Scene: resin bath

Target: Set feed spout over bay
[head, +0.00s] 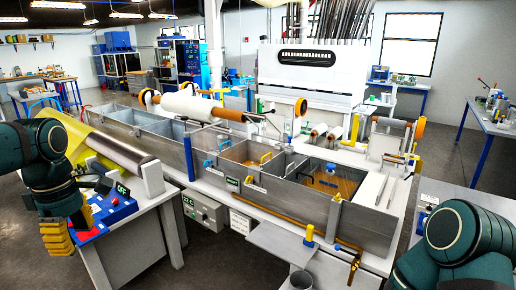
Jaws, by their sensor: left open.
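The long steel resin bath (305,222) runs across the middle and is split into bays by upright walls. One bay (240,155) near the middle has blue and yellow handles on its rims. The bay at the right end (335,184) holds amber liquid and a blue fitting. A thin metal arm (268,124) above the bath's back edge may be the feed spout; I cannot tell for sure which bay its tip is over. My left gripper (62,238) with yellow fingers is open and empty at the lower left, beside the control box and apart from the bath. My right gripper is out of view.
A blue control box (108,208) sits on the white side bench at left, by a metal roller (122,158). A white roll (188,106) spans above the bath. A brass tap (353,264) juts from the front right. A grey cup (301,281) stands low in front.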

